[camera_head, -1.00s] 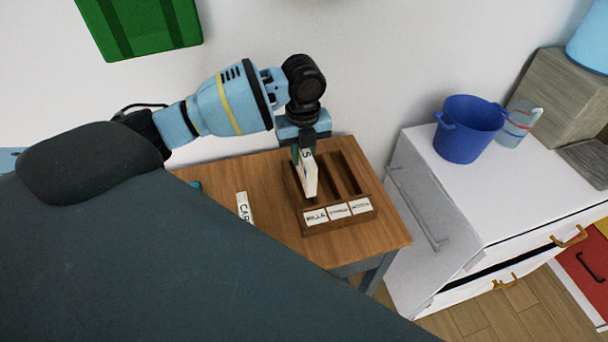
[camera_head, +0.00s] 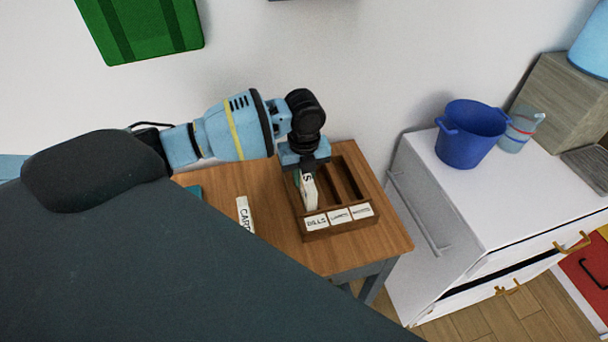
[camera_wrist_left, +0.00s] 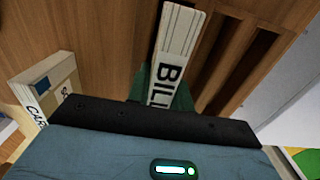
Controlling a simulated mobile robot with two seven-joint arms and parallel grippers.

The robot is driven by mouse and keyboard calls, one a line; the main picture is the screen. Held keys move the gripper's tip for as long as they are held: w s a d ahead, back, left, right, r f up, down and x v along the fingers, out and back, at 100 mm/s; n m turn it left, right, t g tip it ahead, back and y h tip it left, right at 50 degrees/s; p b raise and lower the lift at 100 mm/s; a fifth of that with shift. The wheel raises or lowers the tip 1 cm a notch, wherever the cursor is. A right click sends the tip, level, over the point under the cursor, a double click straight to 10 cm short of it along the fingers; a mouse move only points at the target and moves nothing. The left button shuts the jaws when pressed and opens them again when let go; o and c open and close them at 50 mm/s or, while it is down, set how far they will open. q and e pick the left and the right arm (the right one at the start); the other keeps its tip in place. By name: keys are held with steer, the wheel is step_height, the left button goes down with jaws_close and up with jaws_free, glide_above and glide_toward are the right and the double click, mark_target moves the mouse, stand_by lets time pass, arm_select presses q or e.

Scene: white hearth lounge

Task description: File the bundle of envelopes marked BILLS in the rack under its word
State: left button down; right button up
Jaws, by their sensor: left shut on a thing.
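The white envelope bundle marked BILLS (camera_head: 309,192) is upright in the jaws of my left gripper (camera_head: 304,172). It stands at the left slot of the wooden rack (camera_head: 339,229), above the label that reads BILLS (camera_head: 315,221). Its lower part appears to be inside that slot; how deep I cannot tell. In the left wrist view the bundle (camera_wrist_left: 180,38) shows its word, partly hidden by the gripper (camera_wrist_left: 163,100), with two empty dark slots to its right. My right gripper is not in view.
Another bundle, its word starting CAR (camera_head: 243,213), lies on the wooden table (camera_head: 275,250) left of the rack. A white drawer cabinet (camera_head: 440,200) with a blue bucket (camera_head: 470,134) stands right of the table. The wall is close behind the rack.

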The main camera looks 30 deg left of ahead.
arm_select(q)
steer(key=shift+f, duration=0.1)
steer(key=c, duration=1.3)
jaws_free()
steer(key=shift+o, duration=0.2)
step_height(320, 180, up, 12)
steer(key=shift+r+p, duration=0.15)
steer(key=shift+p, duration=0.2)
